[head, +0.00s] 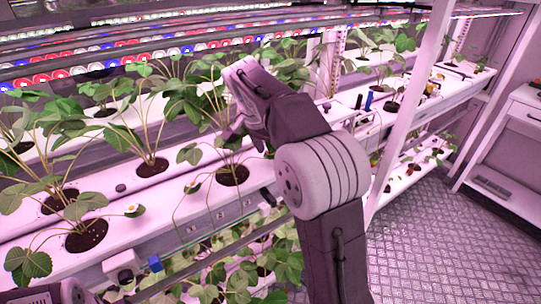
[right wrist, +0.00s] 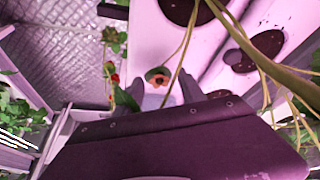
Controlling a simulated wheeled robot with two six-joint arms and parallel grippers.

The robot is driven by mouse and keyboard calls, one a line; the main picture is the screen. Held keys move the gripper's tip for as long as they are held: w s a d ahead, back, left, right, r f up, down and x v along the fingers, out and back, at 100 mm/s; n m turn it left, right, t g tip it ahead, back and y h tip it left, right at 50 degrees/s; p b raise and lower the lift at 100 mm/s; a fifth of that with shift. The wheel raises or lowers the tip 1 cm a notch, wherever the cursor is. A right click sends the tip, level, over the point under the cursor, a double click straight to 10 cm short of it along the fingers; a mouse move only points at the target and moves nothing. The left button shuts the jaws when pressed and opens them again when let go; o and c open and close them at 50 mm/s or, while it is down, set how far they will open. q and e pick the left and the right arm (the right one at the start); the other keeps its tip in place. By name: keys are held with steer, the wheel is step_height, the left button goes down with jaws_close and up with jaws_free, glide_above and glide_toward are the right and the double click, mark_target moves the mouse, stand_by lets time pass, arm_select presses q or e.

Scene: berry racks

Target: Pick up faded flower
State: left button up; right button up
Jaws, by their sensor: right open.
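A faded flower (right wrist: 158,77) with a brown centre and reddish rim hangs on a thin stem in the right wrist view. It lies ahead of and between the two fingers of my right gripper (right wrist: 174,92), which are apart and empty. I cannot tell whether the flower touches a finger. In the head view my right gripper (head: 236,131) is among the leaves above the white planting channel, partly hidden by its own wrist. Which bloom there is the faded one I cannot tell.
Strawberry plants grow from round holes in white channels (head: 150,192). A white flower (head: 134,210) stands near the front left. Red berries (right wrist: 114,78) hang left of the flower in the right wrist view. A rack post (head: 408,110) stands right of my arm. The metal floor (head: 450,225) is clear.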

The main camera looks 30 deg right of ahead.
steer(key=shift+a+r, duration=0.1)
steer(key=shift+c, duration=0.9)
jaws_close()
steer(key=shift+r, duration=0.3)
steer(key=shift+r+p, duration=0.5)
steer(key=shift+r, duration=0.05)
steer(key=s+a+b, duration=0.1)
steer(key=s+a, duration=0.3)
steer(key=a, duration=0.3)
steer(key=s+a, duration=0.5)
steer(key=a, duration=0.3)
steer(key=shift+a+f+b, duration=0.15)
steer(key=shift+a+b, duration=0.15)
steer(key=shift+b, duration=0.05)
